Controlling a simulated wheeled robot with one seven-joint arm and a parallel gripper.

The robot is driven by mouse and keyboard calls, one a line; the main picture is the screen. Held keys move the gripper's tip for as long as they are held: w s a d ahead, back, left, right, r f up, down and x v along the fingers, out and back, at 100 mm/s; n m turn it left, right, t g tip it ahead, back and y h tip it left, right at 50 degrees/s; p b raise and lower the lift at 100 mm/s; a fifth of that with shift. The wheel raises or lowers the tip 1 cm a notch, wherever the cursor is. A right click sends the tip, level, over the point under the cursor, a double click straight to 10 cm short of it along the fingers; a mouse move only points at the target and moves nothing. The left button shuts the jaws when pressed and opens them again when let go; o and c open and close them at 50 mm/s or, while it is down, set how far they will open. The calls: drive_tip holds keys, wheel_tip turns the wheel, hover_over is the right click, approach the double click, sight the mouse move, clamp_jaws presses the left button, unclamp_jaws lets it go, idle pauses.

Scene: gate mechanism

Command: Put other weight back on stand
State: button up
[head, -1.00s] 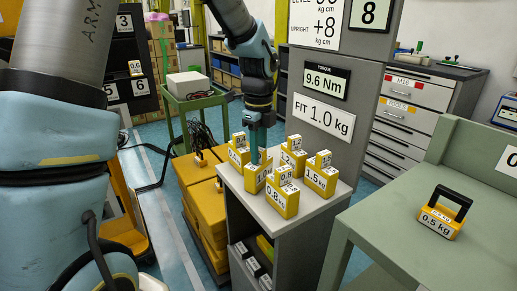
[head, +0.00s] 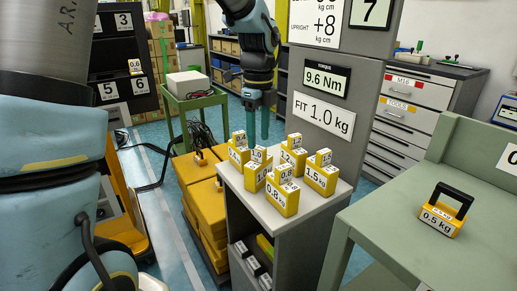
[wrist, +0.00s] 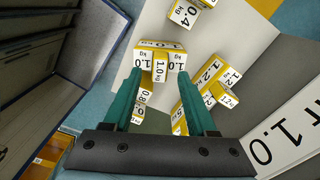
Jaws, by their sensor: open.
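My gripper (head: 258,125) is open and empty, fingers pointing down, above the grey-white stand top (head: 316,206). The yellow 1.0 kg weight (head: 256,174) stands upright on the stand below it, apart from the fingers. In the wrist view the 1.0 kg weight (wrist: 160,62) shows between and beyond the two green fingertips (wrist: 156,78). Around it on the stand are the 0.4 kg (head: 238,152), 0.8 kg (head: 282,197), 1.2 kg (head: 293,157) and 1.5 kg (head: 321,177) weights. A 0.5 kg weight (head: 438,218) with a black handle sits on the green bench.
The green bench (head: 400,250) stands at the right. A grey column with a "FIT 1.0 kg" sign (head: 323,113) rises behind the stand. Large yellow blocks (head: 200,200) are stacked left of the stand. A green cart (head: 195,100) stands behind.

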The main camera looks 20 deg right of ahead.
wheel_tip(320, 180, up, 7)
drive_tip(key=s+a+f+n, duration=0.1)
drive_tip(key=a+f+n, duration=0.3)
drive_tip(key=a+n, duration=0.5)
drive_tip(key=s+a+f+n+t, duration=0.1)
drive_tip(key=a+f+n, duration=0.3)
drive_tip(key=a+n, duration=0.6)
drive_tip(key=s+a+f+n, duration=0.2)
drive_tip(key=a+f+n, duration=0.2)
drive_tip(key=a+n, duration=0.5)
drive_tip(key=shift+a+f+t, duration=0.3)
drive_tip(key=shift+a+f, duration=0.1)
drive_tip(key=shift+a, duration=0.4)
